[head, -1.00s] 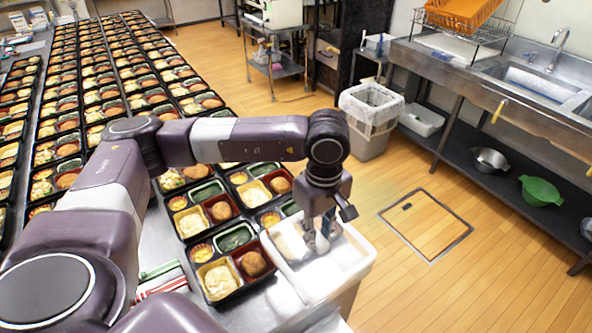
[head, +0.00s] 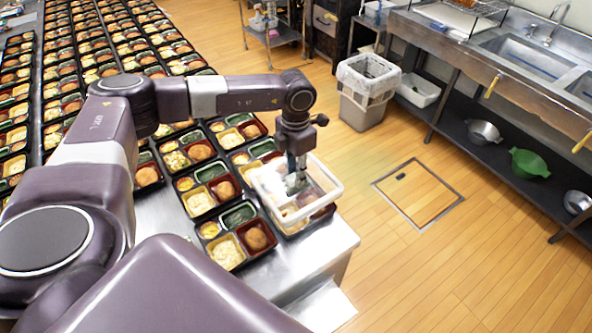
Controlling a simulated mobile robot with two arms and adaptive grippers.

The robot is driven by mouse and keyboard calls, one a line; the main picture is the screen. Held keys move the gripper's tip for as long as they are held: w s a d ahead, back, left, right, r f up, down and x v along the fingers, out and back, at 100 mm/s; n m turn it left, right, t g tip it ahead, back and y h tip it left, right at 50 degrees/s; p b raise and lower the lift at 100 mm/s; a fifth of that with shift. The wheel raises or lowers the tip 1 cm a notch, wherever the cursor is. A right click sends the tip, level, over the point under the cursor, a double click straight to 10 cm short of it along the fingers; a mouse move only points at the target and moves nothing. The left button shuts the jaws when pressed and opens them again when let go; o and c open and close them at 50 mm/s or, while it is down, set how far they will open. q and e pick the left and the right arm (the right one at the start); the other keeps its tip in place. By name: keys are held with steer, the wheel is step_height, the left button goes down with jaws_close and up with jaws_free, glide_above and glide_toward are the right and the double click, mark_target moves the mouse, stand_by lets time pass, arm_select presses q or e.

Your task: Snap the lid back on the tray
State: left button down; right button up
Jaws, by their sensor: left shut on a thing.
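Brownish and reddish patches show under the pale surface. I cannot tell whether the lid touches the tray rim all round. My right gripper is not in view.
Bento boxes (head: 226,254) with food fill the table in close rows left of the tray. The table's front right corner (head: 325,245) is bare. A bin (head: 366,90) stands on the wooden floor, with a sink counter (head: 470,65) at the right.

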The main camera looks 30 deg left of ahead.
mark_target(296, 188)
arm_select(q)
step_height(296, 188, down, 4)
steer(key=b, duration=0.2)
steer(key=shift+f+b, duration=0.2)
steer(key=shift+b, duration=0.15)
steer(key=shift+f+b, duration=0.4)
steer(key=shift+f, duration=0.1)
steer(key=shift+f, duration=0.15)
stand_by(0.4)
steer(key=shift+f+b, duration=0.25)
steer(key=shift+b, duration=0.2)
steer(key=shift+f, duration=0.1)
